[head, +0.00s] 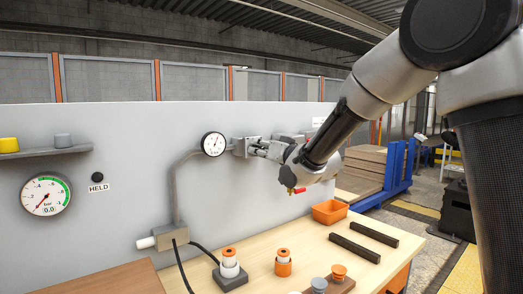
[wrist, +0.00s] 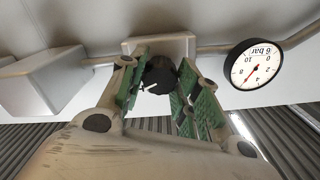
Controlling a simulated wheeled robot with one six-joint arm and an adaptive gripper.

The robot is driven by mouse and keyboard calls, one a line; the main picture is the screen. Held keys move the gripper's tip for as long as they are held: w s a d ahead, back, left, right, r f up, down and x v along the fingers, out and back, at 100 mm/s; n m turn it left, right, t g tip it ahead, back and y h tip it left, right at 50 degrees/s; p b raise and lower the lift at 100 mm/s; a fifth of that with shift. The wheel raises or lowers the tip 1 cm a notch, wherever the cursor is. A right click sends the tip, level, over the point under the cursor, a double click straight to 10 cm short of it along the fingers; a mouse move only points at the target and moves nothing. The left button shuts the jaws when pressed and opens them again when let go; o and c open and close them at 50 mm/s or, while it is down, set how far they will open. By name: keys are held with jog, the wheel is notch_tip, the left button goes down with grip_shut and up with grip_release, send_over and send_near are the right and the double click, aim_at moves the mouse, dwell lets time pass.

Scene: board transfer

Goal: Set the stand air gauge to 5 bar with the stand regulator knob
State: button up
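The stand air gauge (head: 213,144) is a round white dial on a grey pipe in front of the grey panel. Its needle points up and slightly right in the head view. In the wrist view the gauge (wrist: 253,64) appears upside down, with a red needle that seems near 6; the exact value is hard to read. The dark regulator knob (wrist: 160,75) with a white mark sits between the green-padded fingers of my gripper (wrist: 161,80). The fingers look open around it, with small gaps. In the head view my gripper (head: 262,148) is at the regulator, right of the gauge, and hides the knob.
Another gauge (head: 46,194) reading 0.0 bar is on the panel at left, beside a "HELD" button (head: 97,177). The wooden bench (head: 250,255) below holds orange-and-white parts, an orange bin (head: 329,212) and dark bars (head: 374,234). A shelf (head: 40,153) juts out at left.

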jog(key=shift+c, duration=1)
jog(key=shift+n, duration=0.3)
jog(key=shift+n, duration=3)
jog(key=o, duration=1)
